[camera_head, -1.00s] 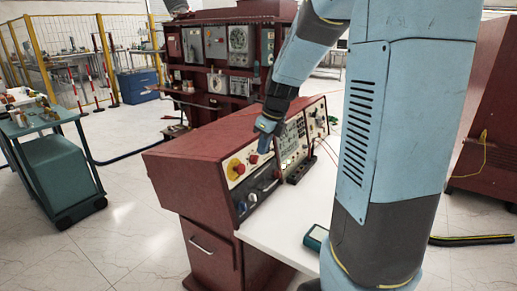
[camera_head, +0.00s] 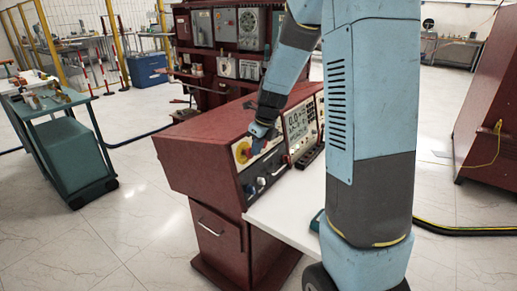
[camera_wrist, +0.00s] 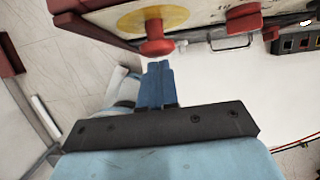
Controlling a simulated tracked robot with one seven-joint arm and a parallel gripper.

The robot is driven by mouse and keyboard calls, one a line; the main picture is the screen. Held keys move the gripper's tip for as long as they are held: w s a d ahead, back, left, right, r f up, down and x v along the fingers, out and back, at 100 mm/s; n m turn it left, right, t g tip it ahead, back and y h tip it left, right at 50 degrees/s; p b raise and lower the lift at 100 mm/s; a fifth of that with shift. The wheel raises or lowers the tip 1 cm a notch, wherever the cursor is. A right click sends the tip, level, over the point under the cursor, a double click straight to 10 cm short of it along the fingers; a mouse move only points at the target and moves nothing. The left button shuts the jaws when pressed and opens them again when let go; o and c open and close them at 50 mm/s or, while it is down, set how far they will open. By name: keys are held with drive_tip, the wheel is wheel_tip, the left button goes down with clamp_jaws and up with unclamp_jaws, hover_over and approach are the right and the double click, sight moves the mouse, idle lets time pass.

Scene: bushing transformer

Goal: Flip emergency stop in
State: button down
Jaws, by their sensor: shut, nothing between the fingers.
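The emergency stop is a red mushroom button on a yellow disc. In the wrist view the red button (camera_wrist: 157,46) stands out from the yellow disc (camera_wrist: 133,20) on the panel. In the head view the yellow disc (camera_head: 241,151) shows on the front of the red console, with the button partly hidden by my gripper. My gripper (camera_wrist: 160,68) is shut and empty. Its blue fingertips are at or just short of the red button; I cannot tell if they touch. My gripper also shows in the head view (camera_head: 257,146).
The red console (camera_head: 195,150) has more knobs and meters right of the button. A white worktop (camera_head: 285,215) lies in front of it. A green cart (camera_head: 75,150) stands at the left, with free floor between. A second red cabinet (camera_head: 490,110) stands at the right.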

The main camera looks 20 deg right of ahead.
drive_tip(key=shift+w, duration=0.1)
drive_tip(key=shift+w+a+f, duration=0.15)
drive_tip(key=shift+w+a, duration=0.5)
drive_tip(key=shift+a, duration=0.1)
drive_tip(key=shift+s+d, duration=0.4)
drive_tip(key=shift+d, duration=0.05)
drive_tip(key=s+d+r, duration=0.3)
drive_tip(key=s+r, duration=0.2)
drive_tip(key=r, duration=0.5)
drive_tip(key=shift+d+r, duration=0.25)
drive_tip(key=shift+d, duration=0.15)
